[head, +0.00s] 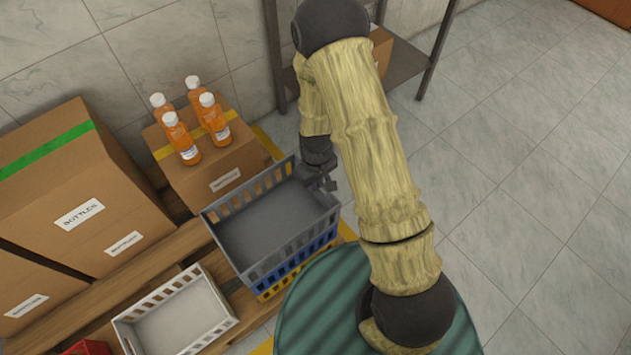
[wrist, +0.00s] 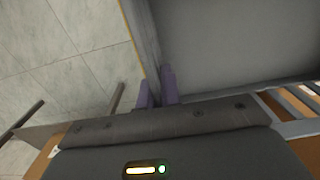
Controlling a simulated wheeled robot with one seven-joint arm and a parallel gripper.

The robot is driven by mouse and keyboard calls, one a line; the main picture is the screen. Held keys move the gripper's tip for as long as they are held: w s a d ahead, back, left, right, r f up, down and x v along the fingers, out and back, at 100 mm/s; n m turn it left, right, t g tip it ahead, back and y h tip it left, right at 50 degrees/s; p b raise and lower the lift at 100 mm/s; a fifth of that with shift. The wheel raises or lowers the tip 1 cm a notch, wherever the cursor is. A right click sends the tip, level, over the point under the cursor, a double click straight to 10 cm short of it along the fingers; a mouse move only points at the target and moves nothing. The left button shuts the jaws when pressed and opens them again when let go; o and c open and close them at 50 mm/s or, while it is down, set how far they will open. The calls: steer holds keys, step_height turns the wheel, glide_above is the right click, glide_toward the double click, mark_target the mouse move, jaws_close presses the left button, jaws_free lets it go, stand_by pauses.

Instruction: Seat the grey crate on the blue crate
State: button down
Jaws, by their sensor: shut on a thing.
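The grey crate (head: 272,222) is empty and sits over the blue crate (head: 292,266) in the head view, roughly in line with it. Only a strip of the blue crate's slotted side shows below it. I cannot tell whether the rims are fully nested. My gripper (head: 325,183) is at the grey crate's far right corner. In the wrist view my gripper (wrist: 155,92) has its two purple fingers on either side of the grey crate's wall (wrist: 146,40), shut on it. The crate's inside fills the upper right there.
A yellow crate (head: 268,293) is under the blue one, on a wooden pallet (head: 140,273). A white crate (head: 178,322) stands at front left. A carton (head: 205,181) with orange bottles (head: 188,143) is close behind. Large cartons (head: 82,195) stand left; the floor at right is clear.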

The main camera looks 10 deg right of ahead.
steer(key=c, duration=1.5)
jaws_free()
step_height(320, 180, up, 17)
steer(key=p, duration=0.5)
steer(key=shift+r, duration=0.2)
